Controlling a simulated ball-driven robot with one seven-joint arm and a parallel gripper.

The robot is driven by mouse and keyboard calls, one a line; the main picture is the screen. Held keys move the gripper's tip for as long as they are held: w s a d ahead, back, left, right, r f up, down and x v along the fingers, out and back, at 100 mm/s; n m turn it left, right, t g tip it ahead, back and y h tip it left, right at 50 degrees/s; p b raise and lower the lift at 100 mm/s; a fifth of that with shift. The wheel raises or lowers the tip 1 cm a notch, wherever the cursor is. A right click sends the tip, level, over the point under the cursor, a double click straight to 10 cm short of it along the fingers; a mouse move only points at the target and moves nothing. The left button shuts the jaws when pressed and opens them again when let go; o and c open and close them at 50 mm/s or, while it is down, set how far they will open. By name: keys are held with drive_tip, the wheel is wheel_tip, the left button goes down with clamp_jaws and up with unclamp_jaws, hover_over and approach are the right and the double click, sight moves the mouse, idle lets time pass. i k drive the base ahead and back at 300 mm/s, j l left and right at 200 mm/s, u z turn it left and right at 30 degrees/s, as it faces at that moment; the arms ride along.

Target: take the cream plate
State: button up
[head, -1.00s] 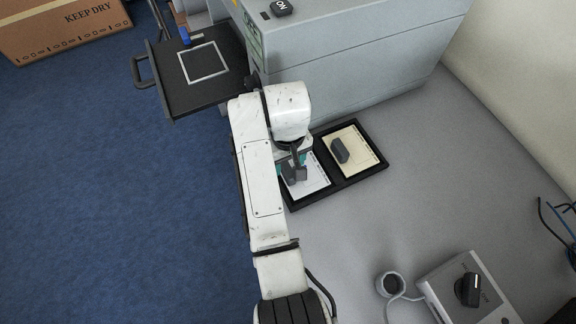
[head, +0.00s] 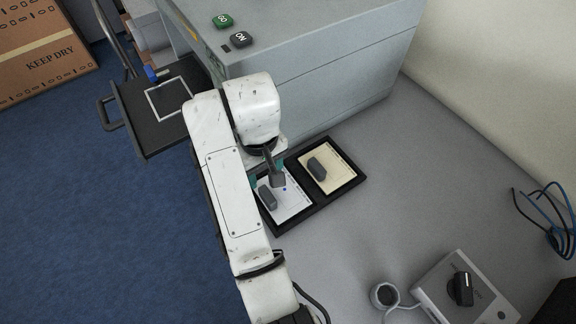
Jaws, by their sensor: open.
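The cream plate (head: 343,177) lies in the right compartment of a black two-part tray (head: 322,203). A dark grey grip block (head: 317,168) stands on it, left of its middle. A white plate (head: 291,207) with a similar grey block (head: 267,196) lies in the left compartment. My gripper (head: 268,173), with teal parts at its end, is over the upper part of the white plate, left of the cream plate and apart from it. It is open. My wrist and arm hide part of the tray's left end and much of the fingers.
A grey box with a black knob (head: 465,290) and a small cup (head: 384,295) stand at lower right.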

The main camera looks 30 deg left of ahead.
sight(329, 170)
drive_tip(key=j, duration=0.55)
drive_tip(key=k+j+z, duration=0.1)
drive_tip(key=j, duration=0.45)
drive_tip(key=k+j, duration=0.1)
drive_tip(key=j, duration=0.45)
drive_tip(key=k+j, duration=0.1)
drive_tip(key=j, duration=0.45)
drive_tip(key=i+z, duration=0.05)
